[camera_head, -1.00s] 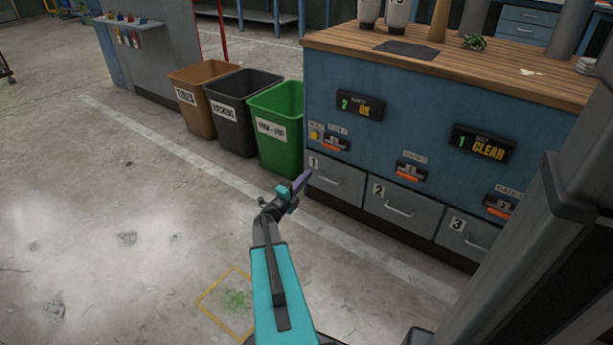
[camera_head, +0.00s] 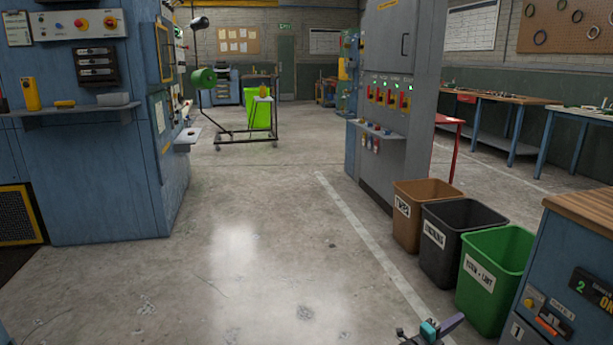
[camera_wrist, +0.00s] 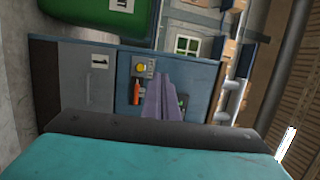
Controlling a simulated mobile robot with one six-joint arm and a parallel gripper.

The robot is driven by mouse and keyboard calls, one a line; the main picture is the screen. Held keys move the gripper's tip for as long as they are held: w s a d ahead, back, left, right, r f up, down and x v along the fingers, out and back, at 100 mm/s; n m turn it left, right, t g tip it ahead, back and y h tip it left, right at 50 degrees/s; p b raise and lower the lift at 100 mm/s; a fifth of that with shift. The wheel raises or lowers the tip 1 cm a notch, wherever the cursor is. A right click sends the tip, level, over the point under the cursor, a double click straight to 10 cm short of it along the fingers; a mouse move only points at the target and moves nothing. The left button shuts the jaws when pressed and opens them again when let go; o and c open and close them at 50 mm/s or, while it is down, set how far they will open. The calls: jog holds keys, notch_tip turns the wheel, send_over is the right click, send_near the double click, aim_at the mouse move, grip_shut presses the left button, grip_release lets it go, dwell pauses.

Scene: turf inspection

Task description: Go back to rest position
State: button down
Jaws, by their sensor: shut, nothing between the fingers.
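My gripper (camera_head: 457,320) shows at the bottom edge of the head view, low and in front of the green bin. Its purple fingers are together and empty. In the wrist view the purple fingers (camera_wrist: 161,100) stand in front of the blue cabinet, close together, with nothing between them. Most of my arm is outside the head view now.
A brown bin (camera_head: 420,222), a black bin (camera_head: 456,248) and a green bin (camera_head: 490,285) stand in a row at right. A grey electrical cabinet (camera_head: 402,160) stands behind. Open concrete floor (camera_head: 270,240) fills the middle.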

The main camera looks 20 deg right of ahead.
jog(key=w+a+r+n+t+y+p, duration=0.25)
jog(key=w+a+n+t+p, duration=0.45)
jog(key=a, duration=0.5)
jog(key=w+a+r+n+t+y+p, duration=0.25)
jog(key=w+a+y+p, duration=0.2)
jog(key=w+a, duration=0.6)
jog(key=a+f+n+t+y+p, duration=0.1)
jog(key=a+n+y+p, duration=0.25)
jog(key=a, duration=0.55)
jog(key=w+a+f+n+y+p, duration=0.1)
jog(key=a+f+n+y+p, duration=0.2)
jog(key=a, duration=0.5)
jog(key=a+n+t+y+p, duration=0.1)
jog(key=a+n+y+p, duration=0.2)
jog(key=a, duration=0.6)
jog(key=s+a+f+n+g+y+p, duration=0.25)
jog(key=s+a+n+g, duration=0.2)
jog(key=s+a, duration=0.3)
jog(key=s+a+f+n+g+y+p, duration=0.25)
jog(key=s+a+n, duration=0.25)
jog(key=s+a, duration=0.25)
jog(key=s+d+r+n+g+h, duration=0.1)
jog(key=s+n+g, duration=0.5)
jog(key=s, duration=1.8)
jog(key=d+g, duration=0.1)
jog(key=g, duration=0.3)
jog(key=shift+d, duration=0.15)
